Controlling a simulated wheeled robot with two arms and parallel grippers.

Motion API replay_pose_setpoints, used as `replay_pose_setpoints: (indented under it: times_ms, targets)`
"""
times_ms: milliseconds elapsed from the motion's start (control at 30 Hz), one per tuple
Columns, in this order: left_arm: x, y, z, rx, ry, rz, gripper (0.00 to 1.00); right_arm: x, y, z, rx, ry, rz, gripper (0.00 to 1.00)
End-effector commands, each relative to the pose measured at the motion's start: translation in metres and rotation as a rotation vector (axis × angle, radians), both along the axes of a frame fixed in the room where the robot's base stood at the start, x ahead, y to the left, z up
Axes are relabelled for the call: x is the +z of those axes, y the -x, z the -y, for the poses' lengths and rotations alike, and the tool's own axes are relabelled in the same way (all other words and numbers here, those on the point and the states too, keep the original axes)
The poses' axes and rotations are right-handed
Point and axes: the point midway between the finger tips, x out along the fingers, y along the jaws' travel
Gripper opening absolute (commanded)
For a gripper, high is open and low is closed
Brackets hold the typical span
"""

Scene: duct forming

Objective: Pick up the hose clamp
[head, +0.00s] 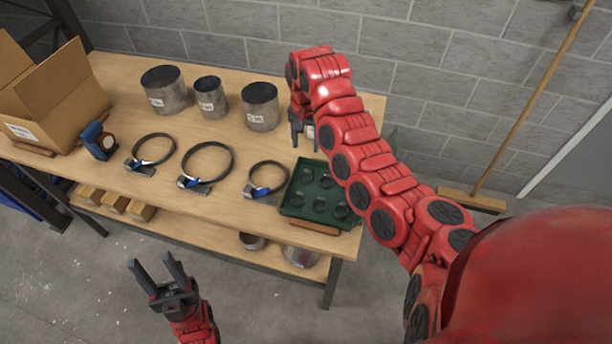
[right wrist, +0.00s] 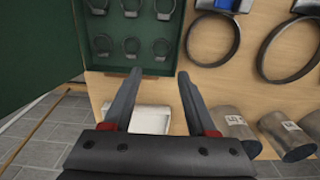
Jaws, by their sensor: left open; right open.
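A green tray (head: 293,208) at the workbench's right end holds several small dark ring clamps (head: 320,204). The green tray also shows at the upper left of the right wrist view (right wrist: 98,63), with small clamps (right wrist: 131,45) in rows. My right gripper (head: 302,136) is open and empty, behind the tray on the wall side. In the right wrist view its fingers (right wrist: 160,76) point toward the tray's edge, apart from the clamps. My left gripper (head: 158,268) is open and empty in front of the bench, low in the head view.
Several large black rings with blue parts (head: 207,160) lie left of the tray. Metal duct pieces (head: 261,106) stand behind them. A cardboard box (head: 70,95) and a blue device (head: 97,141) are at the left. A white object (right wrist: 150,118) lies beneath my right gripper.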

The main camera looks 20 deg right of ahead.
Motion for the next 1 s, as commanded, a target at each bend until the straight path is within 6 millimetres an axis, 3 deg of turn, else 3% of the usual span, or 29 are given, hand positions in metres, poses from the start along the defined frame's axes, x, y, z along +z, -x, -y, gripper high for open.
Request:
replay_pose_setpoints:
  times_ms: [33,333,433,1000]
  targets:
    - [-0.001,0.000,0.000,0.000,0.000,0.000,0.50,-0.013,0.001,-0.005,0.004,-0.006,-0.003,0.57]
    - [-0.009,0.000,0.000,0.000,0.000,0.000,0.50,-0.073,0.000,-0.001,0.003,0.002,-0.001,0.57]
    - [0.003,0.000,0.000,0.000,0.000,0.000,0.50,-0.080,-0.001,0.001,0.002,0.001,-0.001,0.57]
    - [0.024,0.000,0.000,0.000,0.000,0.000,0.50,-0.117,-0.007,0.003,0.006,0.003,0.001,0.57]
